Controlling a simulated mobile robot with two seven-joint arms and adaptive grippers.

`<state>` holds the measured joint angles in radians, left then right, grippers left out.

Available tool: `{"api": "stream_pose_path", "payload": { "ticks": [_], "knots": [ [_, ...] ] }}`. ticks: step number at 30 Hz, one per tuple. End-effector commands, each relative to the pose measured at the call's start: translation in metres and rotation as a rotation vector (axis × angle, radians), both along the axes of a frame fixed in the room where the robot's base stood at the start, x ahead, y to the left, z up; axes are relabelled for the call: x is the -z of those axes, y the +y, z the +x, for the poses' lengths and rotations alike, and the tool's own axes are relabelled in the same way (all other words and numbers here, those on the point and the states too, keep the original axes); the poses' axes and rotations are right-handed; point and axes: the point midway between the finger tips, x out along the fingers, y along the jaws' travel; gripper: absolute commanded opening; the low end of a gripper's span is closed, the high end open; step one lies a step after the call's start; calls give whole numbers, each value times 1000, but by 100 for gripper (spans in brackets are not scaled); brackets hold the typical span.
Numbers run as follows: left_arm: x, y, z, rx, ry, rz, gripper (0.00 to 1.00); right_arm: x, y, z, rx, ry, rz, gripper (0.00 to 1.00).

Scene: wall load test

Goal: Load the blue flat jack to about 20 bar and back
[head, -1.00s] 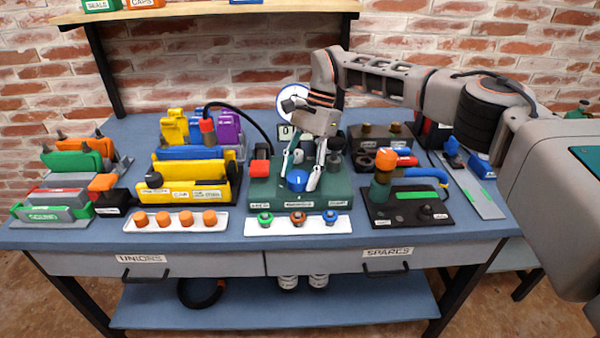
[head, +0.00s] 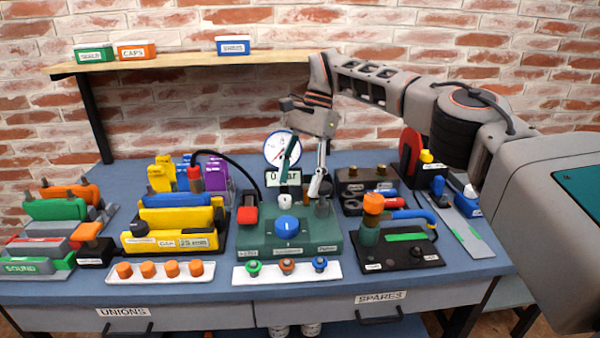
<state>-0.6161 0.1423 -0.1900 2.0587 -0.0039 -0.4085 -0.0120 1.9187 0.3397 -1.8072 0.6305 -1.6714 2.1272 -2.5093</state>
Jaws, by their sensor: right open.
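The blue flat jack seems to be the blue slab (head: 180,199) lying behind the yellow block (head: 178,224) marked 25 mm, at the left of the bench. A green pump block (head: 275,242) with a round blue knob (head: 287,226) stands in the middle. A white dial gauge (head: 277,150) stands behind it, partly covered by a gripper finger; I cannot read its needle. My right gripper (head: 304,177) is open and empty, above and behind the blue knob, fingers pointing down. My left gripper is not in view.
A black hose (head: 235,160) arches from a red coupling (head: 195,178) towards the pump. A red block (head: 247,215) sits at the pump's left. White trays of orange caps (head: 170,269) and coloured fittings (head: 287,267) line the front. A black plate (head: 395,246) with parts stands right.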

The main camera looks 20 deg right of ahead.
Motion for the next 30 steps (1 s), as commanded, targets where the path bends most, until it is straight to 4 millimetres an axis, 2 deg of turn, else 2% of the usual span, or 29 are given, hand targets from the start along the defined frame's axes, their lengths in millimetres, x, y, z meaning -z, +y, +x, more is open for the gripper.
{"api": "stream_pose_path", "payload": {
  "ticks": [9, 30],
  "knots": [
    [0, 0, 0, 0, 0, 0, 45, -15, -6, 3, -1, 0, 0, 56],
    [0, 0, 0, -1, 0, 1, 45, -15, -6, 3, 0, 1, 0, 56]
  ]
}}
